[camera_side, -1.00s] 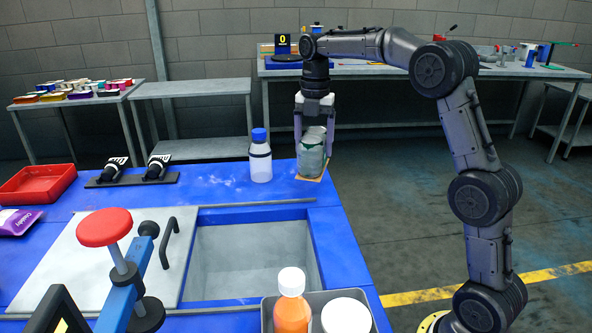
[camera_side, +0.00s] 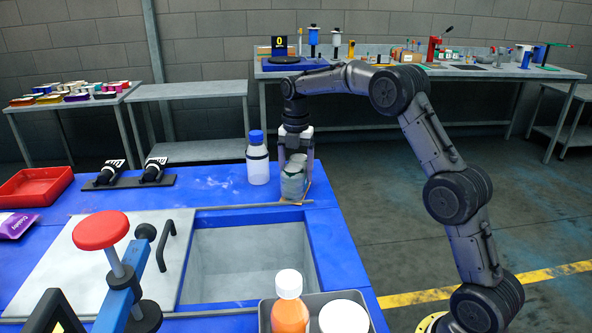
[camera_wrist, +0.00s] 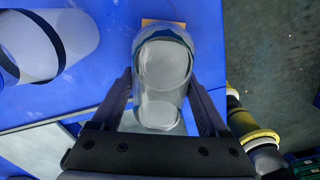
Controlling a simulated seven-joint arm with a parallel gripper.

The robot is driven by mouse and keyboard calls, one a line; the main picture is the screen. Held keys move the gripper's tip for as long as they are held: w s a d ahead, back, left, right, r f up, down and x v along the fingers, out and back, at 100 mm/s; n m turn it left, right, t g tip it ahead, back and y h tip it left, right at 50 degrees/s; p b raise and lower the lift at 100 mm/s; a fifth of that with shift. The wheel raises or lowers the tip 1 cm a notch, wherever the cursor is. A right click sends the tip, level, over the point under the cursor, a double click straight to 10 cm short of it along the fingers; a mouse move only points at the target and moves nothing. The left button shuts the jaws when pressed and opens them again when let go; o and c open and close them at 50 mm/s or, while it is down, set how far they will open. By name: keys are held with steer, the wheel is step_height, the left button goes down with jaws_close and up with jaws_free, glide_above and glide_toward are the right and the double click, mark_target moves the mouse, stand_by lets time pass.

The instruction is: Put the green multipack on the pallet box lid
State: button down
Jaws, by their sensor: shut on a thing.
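A tan card edge (camera_wrist: 163,23) shows just beyond the pack. The pallet box lid (camera_side: 95,262) appears to be the pale grey panel with a dark handle (camera_side: 166,245), left of the open bin. My gripper is to its right and farther back.
A white blue-capped bottle (camera_side: 258,166) stands close left of the pack. A red-topped post (camera_side: 102,230) rises in front of the lid. Black tools (camera_side: 130,180) and a red tray (camera_side: 35,187) are farther left.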

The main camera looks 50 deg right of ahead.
steer(key=shift+r, duration=0.1)
jaws_free()
steer(key=shift+f, duration=0.2)
steer(key=shift+r, duration=0.1)
